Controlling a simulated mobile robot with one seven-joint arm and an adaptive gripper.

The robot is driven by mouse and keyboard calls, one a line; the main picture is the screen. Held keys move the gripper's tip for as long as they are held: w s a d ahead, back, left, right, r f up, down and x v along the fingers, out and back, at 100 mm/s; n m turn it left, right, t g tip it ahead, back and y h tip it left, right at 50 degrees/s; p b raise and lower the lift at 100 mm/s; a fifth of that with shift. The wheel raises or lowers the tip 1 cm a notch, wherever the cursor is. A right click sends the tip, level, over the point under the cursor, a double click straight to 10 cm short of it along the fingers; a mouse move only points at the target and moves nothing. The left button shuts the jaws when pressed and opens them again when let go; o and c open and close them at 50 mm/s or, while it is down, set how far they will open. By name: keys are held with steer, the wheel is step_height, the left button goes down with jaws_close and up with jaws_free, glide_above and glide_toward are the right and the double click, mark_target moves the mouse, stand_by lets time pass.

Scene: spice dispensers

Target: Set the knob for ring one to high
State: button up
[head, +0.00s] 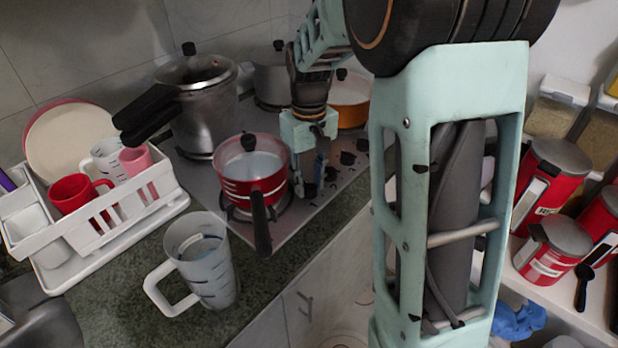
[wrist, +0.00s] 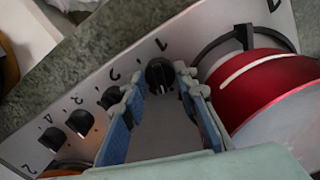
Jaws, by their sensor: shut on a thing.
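The black knob for ring one (wrist: 158,73) sits on the grey hob panel beside a printed 1 in the wrist view. My gripper (wrist: 159,84) has its two blue-padded fingers on either side of this knob and is shut on it. The knob's setting is too small to read. In the head view my gripper (head: 316,188) points down at the front edge of the hob (head: 285,225), right of the red pan; the fingers partly hide the knob row there.
The red pan (head: 232,188) stands close left of my gripper, its black handle (head: 261,225) jutting forward. Several other knobs (wrist: 80,122) line the panel. An orange pot (head: 350,115) and a pressure cooker (head: 205,115) stand behind. A measuring jug (head: 207,265) is on the counter.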

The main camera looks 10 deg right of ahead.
steer(key=shift+m+p, duration=0.35)
steer(key=shift+m, duration=1.35)
steer(key=o, duration=1.2)
steer(key=shift+c, duration=0.2)
